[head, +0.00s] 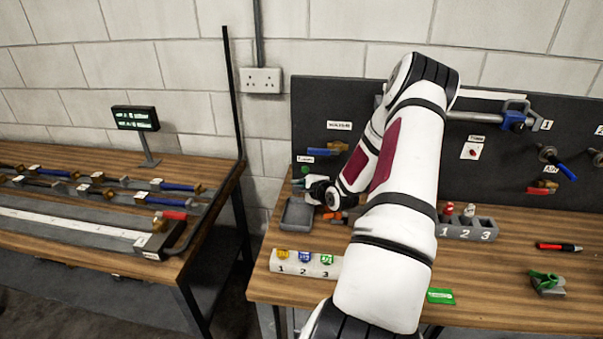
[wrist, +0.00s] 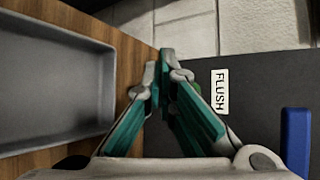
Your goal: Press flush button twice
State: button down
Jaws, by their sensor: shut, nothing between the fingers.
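The flush button is a small green round knob (head: 305,170) on the dark back panel, just below its white FLUSH label (head: 306,159). In the wrist view the FLUSH label (wrist: 221,92) is plain to see, and only a sliver of green (wrist: 197,88) shows beside my right finger; the rest is hidden. My gripper (wrist: 165,65) is shut and empty, its teal fingertips together near where the panel meets the wooden bench. In the head view my gripper (head: 299,184) is just below the button. I cannot tell whether the fingertips touch the panel.
A grey tray (head: 296,214) lies on the bench beside my gripper. A blue-handled valve (head: 323,152) is right of the label. A numbered block (head: 305,265) with coloured tags stands at the front, and a numbered holder (head: 468,229) stands to the right.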

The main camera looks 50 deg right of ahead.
jog(key=d, duration=0.1)
jog(key=w+d, duration=0.2)
jog(key=d, duration=0.1)
jog(key=shift+d, duration=0.15)
jog(key=shift+w+d, duration=0.15)
jog(key=shift+d, duration=0.05)
dwell(1.3)
jog(key=shift+w+d, duration=0.1)
jog(key=shift+d, duration=0.1)
jog(key=shift+w+d, duration=0.2)
jog(key=shift+d, duration=0.2)
dwell(1.0)
jog(key=shift+a+r+p, duration=0.1)
jog(key=shift+p, duration=0.2)
jog(key=shift+s+a+p, duration=0.4)
jog(key=shift+a+p, duration=0.1)
jog(key=shift+a, duration=0.2)
jog(key=shift+s+a+p, duration=0.4)
jog(key=shift+a+p, duration=0.05)
jog(key=shift+a, duration=0.3)
jog(key=shift+s+a+p, duration=0.35)
jog(key=shift+a+p, duration=0.05)
jog(key=shift+a, duration=0.3)
jog(key=shift+s+a+p, duration=0.4)
jog(key=shift+a+p, duration=0.05)
jog(key=shift+a, duration=0.3)
